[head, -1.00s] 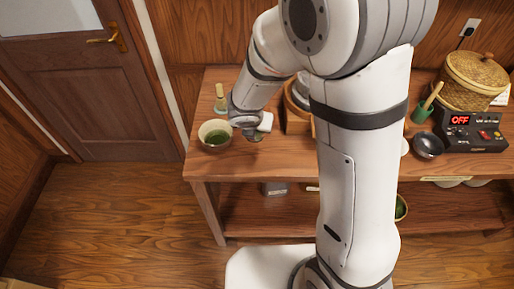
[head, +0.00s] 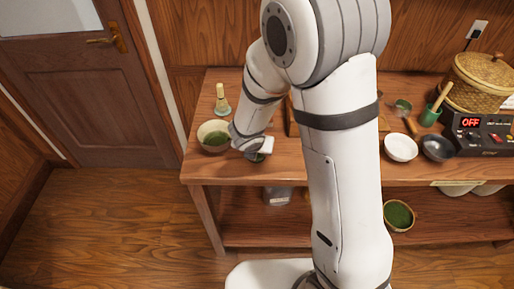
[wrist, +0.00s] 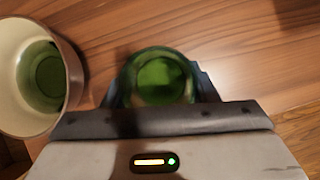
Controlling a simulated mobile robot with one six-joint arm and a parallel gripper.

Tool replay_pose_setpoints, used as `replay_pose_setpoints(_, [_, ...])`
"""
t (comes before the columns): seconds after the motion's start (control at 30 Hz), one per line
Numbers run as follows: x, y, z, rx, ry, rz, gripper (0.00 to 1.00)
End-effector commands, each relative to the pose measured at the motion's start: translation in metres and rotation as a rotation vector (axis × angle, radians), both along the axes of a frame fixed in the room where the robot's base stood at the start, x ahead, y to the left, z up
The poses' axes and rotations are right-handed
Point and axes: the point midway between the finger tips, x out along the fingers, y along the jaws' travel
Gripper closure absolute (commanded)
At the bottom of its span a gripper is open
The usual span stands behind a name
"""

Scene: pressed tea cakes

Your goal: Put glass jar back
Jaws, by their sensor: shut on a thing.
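The glass jar (wrist: 158,78) is a round, clear greenish vessel with green contents, seen from above in the wrist view. My gripper (wrist: 157,92) is shut on it, with one dark finger on each side. In the head view my gripper (head: 256,150) is near the front left edge of the table, just right of a cream bowl with green inside (head: 213,135). A small dark green part of the jar (head: 255,158) shows below the gripper there. I cannot tell whether the jar touches the tabletop.
A whisk on a stand (head: 222,100) is behind the cream bowl. A white bowl (head: 401,148), a dark bowl (head: 438,148), a black device reading OFF (head: 480,135) and a lidded basket (head: 485,80) are at right. A clear container (head: 278,196) sits on the lower shelf.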

Motion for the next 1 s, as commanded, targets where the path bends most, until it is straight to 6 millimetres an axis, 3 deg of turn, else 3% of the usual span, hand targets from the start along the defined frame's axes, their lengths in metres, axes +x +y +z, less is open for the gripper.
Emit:
replay_pose_setpoints(0.07, [0.000,0.000,-0.004,0.000,0.000,-0.001,0.75])
replay_pose_setpoints(0.1, [0.000,0.000,-0.002,0.000,0.000,-0.001,0.44])
replay_pose_setpoints(0.33, [0.000,0.000,-0.002,0.000,0.000,-0.001,0.25])
replay_pose_setpoints(0.67, [0.000,-0.001,0.003,0.000,0.000,-0.002,0.25])
replay_pose_setpoints(1.0, [-0.032,0.007,0.064,0.002,-0.004,-0.002,0.25])
